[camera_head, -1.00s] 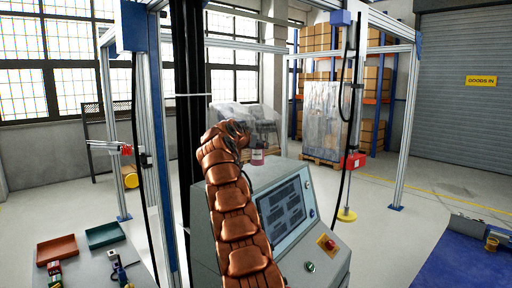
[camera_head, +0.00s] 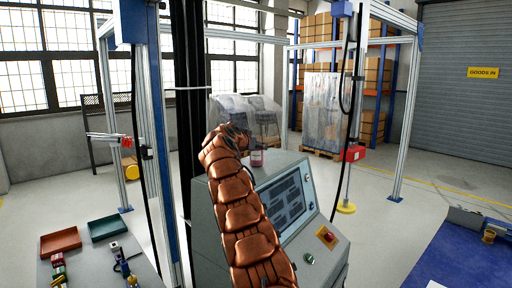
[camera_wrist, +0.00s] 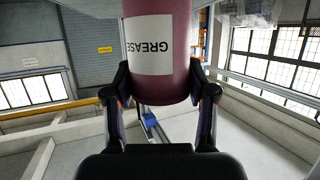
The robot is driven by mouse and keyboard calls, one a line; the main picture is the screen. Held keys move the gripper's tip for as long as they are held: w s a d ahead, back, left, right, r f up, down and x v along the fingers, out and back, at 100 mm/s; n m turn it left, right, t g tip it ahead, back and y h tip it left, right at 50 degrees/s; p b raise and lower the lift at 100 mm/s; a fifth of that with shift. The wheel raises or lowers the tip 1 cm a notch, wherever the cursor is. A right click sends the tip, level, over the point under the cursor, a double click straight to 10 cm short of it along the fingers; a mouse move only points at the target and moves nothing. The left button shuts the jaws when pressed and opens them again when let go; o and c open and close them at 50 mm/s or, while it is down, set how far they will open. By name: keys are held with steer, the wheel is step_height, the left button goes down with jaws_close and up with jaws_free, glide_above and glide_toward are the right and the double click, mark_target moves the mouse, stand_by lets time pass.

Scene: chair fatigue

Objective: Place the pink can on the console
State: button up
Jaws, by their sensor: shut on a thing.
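The pink can (camera_wrist: 180,88), dark pink with a white GREASE label, fills the upper middle of the wrist view. My gripper (camera_wrist: 162,88) is shut on it, one finger on each side. In the head view the can (camera_head: 257,158) is small, at the far end of my copper-coloured arm, over or at the back top edge of the console. The console (camera_head: 208,232) is a grey cabinet with a sloped screen. I cannot tell whether the can touches its top. My gripper's fingers are mostly hidden behind my arm in the head view.
A red emergency button (camera_head: 328,236) and a green button stand on the console's sloped front. Metal frame posts (camera_head: 158,150) rise at the left. A blue table (camera_head: 455,255) is at the right, and a bench with trays (camera_head: 60,243) is at the lower left.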

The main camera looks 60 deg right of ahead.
steer(key=shift+f, duration=0.15)
steer(key=o, duration=1.3)
steer(key=shift+o, duration=0.2)
steer(key=shift+r, duration=0.2)
steer(key=shift+b+v, duration=1.2)
steer(key=shift+v, duration=0.9)
steer(key=b+v, duration=0.2)
steer(key=v, duration=0.5)
steer(key=shift+a, duration=0.35)
steer(key=shift+s, duration=0.15)
steer(key=shift+a, duration=0.1)
